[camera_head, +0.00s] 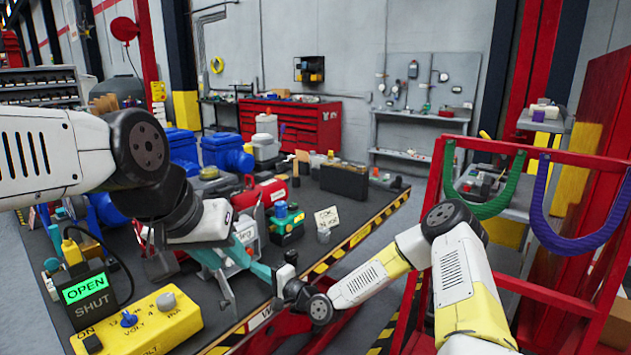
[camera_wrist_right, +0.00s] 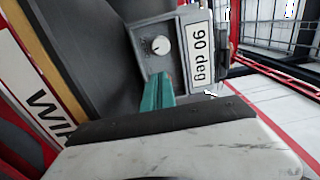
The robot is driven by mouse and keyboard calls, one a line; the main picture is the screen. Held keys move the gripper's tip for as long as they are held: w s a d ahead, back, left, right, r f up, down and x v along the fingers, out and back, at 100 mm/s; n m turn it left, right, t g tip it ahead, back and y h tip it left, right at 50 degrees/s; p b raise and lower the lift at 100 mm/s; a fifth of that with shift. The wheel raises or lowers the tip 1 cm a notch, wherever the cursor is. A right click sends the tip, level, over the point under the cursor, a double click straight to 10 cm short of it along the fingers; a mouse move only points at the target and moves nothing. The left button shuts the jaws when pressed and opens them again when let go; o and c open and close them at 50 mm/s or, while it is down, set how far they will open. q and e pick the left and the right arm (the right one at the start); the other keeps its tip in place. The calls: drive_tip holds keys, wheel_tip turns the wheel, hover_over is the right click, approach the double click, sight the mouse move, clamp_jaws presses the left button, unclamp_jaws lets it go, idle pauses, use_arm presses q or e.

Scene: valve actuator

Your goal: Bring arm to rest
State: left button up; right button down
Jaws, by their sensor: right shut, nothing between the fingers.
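My right arm comes in from the lower right in the head view. Its gripper (camera_head: 262,271) is low over the near edge of the workbench (camera_head: 385,195), with its teal fingers pointing left. In the right wrist view the right gripper (camera_wrist_right: 156,82) is shut and empty, its teal fingers together in front of a grey box (camera_wrist_right: 165,45) with a white knob and a "90 deg" label. My left arm reaches in from the left, over the bench. Its gripper (camera_head: 236,252) is partly hidden among bench items, so its opening is unclear.
A yellow meter box (camera_head: 145,325) and an OPEN/SHUT display (camera_head: 88,292) stand at the bench's front left. Blue housings (camera_head: 228,152) and a black case (camera_head: 344,180) are farther back. A red frame (camera_head: 575,155) with green and purple slings stands at the right.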

drive_tip(key=shift+d+r+n+g+h, duration=0.4)
drive_tip(key=shift+d+n+g, duration=0.15)
drive_tip(key=shift+n, duration=0.55)
drive_tip(key=d+n+h, duration=0.1)
drive_tip(key=d+r+n+g+h, duration=0.1)
drive_tip(key=d, duration=0.1)
drive_tip(key=d+r+n+g+h, duration=0.1)
drive_tip(key=d, duration=0.1)
drive_tip(key=shift+s+d+r+n, duration=0.15)
drive_tip(key=shift+d+r+n, duration=0.1)
drive_tip(key=shift+n, duration=0.15)
drive_tip(key=s+d+r+n+h, duration=0.1)
drive_tip(key=s+d+r+h, duration=0.3)
drive_tip(key=d+r, duration=0.35)
drive_tip(key=s+d+r+n+h, duration=0.1)
drive_tip(key=s+d+r+h, duration=0.4)
drive_tip(key=d, duration=0.4)
drive_tip(key=s+d+r, duration=0.2)
drive_tip(key=s+r, duration=0.1)
drive_tip(key=s, duration=0.4)
drive_tip(key=s+d+r+g, duration=0.1)
drive_tip(key=s+d+r, duration=0.2)
drive_tip(key=s, duration=0.4)
drive_tip(key=s+d+r, duration=0.2)
drive_tip(key=s+r, duration=0.2)
drive_tip(key=s, duration=0.4)
drive_tip(key=shift+d+r+g+y, duration=0.3)
drive_tip(key=shift+r+g+y, duration=0.05)
drive_tip(key=shift+r+y, duration=0.05)
drive_tip(key=shift+w, duration=0.1)
